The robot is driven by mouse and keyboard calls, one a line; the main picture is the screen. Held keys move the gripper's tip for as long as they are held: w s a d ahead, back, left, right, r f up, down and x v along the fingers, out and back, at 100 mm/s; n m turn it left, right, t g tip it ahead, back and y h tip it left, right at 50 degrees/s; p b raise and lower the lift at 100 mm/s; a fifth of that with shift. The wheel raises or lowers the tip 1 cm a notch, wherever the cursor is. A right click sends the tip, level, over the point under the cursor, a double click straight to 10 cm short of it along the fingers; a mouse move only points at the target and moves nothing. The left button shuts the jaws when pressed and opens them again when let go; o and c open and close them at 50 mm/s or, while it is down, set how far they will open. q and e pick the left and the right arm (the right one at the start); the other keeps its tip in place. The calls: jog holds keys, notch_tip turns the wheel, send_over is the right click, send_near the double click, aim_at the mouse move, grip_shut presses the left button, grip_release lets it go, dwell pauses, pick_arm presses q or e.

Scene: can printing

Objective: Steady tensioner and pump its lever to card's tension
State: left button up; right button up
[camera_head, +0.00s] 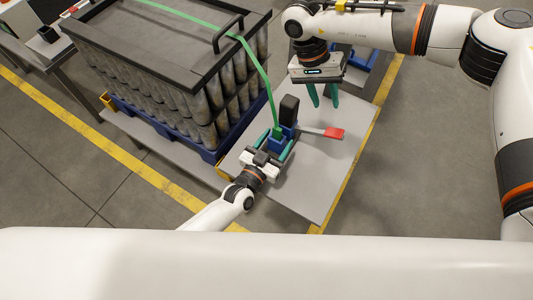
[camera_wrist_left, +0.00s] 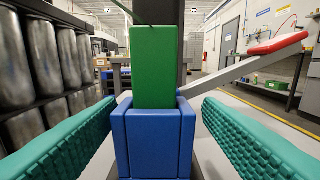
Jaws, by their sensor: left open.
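The tensioner (camera_head: 276,143) stands on the grey table, with a blue body and a dark upright part. Its lever (camera_head: 315,131) sticks out to the right and ends in a red grip (camera_head: 335,133). In the left wrist view the blue body (camera_wrist_left: 153,140) stands between the two teal fingers of my left gripper (camera_wrist_left: 160,135), with gaps on both sides; that gripper is open around it. The red grip (camera_wrist_left: 277,43) is raised at upper right there. My right gripper (camera_head: 323,97) hangs open and empty above the table, beyond the lever. No card can be made out.
A green strap (camera_head: 265,70) runs over the lid (camera_head: 165,45) of a stack of metal cans (camera_head: 235,90) down to the tensioner. The stack stands on a blue pallet (camera_head: 175,130) left of the table (camera_head: 315,190). The table's front right is clear.

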pick_arm(q)
jog(key=shift+x, duration=0.85)
jog(key=shift+c, duration=0.2)
jog(key=c, duration=1.2)
grip_shut()
jog(key=shift+s+d, duration=0.1)
jog(key=shift+d, duration=0.05)
